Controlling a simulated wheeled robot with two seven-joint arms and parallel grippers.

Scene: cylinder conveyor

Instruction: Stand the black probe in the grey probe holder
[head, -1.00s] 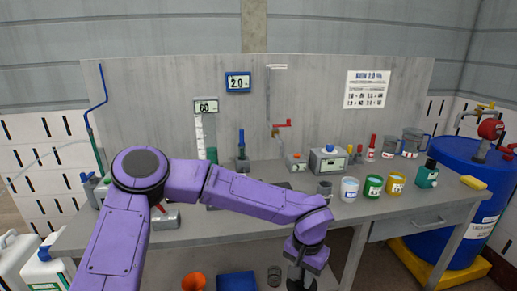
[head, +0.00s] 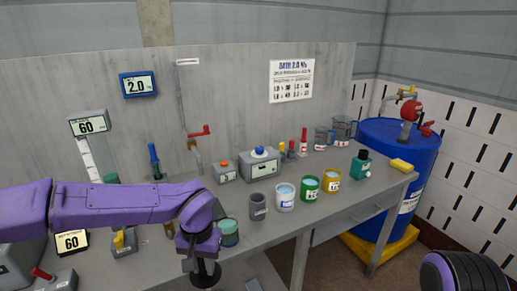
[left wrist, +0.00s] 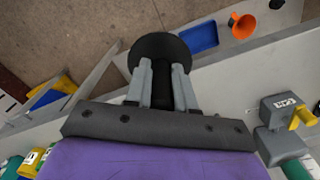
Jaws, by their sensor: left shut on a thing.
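My left gripper (head: 204,262) is shut on the black probe and holds it in front of the bench's edge. In the left wrist view, the pale fingers (left wrist: 163,78) sit on both sides of the probe's dark shaft, and its wide round black end (left wrist: 158,47) shows beyond the fingertips. In the head view, that round end (head: 205,276) hangs below the gripper. A grey cup-shaped holder with a small label (head: 258,207), apparently the probe holder, stands upright on the bench to the right of the gripper. My right gripper is not in view.
White (head: 285,198), green (head: 309,187) and yellow (head: 331,181) cups line the bench right of the grey holder. A grey box with a blue knob (head: 260,164) is behind. In the wrist view, a blue tray (left wrist: 197,38) and orange funnel (left wrist: 242,26) lie lower down.

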